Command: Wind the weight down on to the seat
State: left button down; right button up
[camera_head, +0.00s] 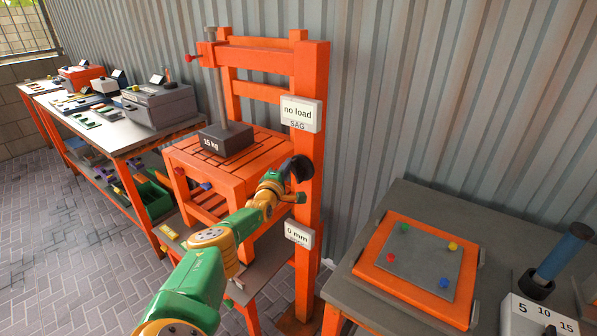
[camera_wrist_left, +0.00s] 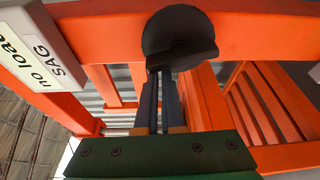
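The dark 15 kg weight (camera_head: 226,139) hangs on a grey rod (camera_head: 217,90) over the slatted orange seat (camera_head: 258,155) in the head view. Any gap beneath it is hard to judge. A black knob (camera_head: 302,168) sits on the rig's right post; it is large in the left wrist view (camera_wrist_left: 180,32). My left gripper (camera_head: 284,182) is at this knob. In the left wrist view its two dark fingers (camera_wrist_left: 160,80) are close together with a narrow gap, their tips at the knob's lower edge. Whether they grip it is hidden. My right gripper is not in view.
Signs on the post read "no load" (camera_head: 298,113) and "0 mm" (camera_head: 299,236). A grey table (camera_head: 385,300) at right holds an orange-edged board (camera_head: 420,262) and a blue cylinder (camera_head: 563,252). A bench (camera_head: 120,138) stands at left. A corrugated wall (camera_head: 400,100) closes the back.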

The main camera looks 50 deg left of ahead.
pick_arm(q)
jog(key=shift+w+d+r+m+t+y+b, duration=0.1)
jog(key=shift+d+m+t, duration=0.1)
jog(key=shift+m, duration=0.55)
jog(key=shift+w+d+f+m+t+y+b, duration=0.15)
jog(key=shift+d+m+t, duration=0.1)
jog(key=shift+m, duration=0.45)
jog(key=shift+s+d+r+m+t+y+b, duration=0.1)
jog(key=shift+d+r+m+t, duration=0.1)
jog(key=shift+m, duration=0.55)
dwell(0.5)
jog(key=shift+d+r, duration=0.1)
jog(key=shift+d, duration=0.15)
dwell(1.5)
dwell(0.5)
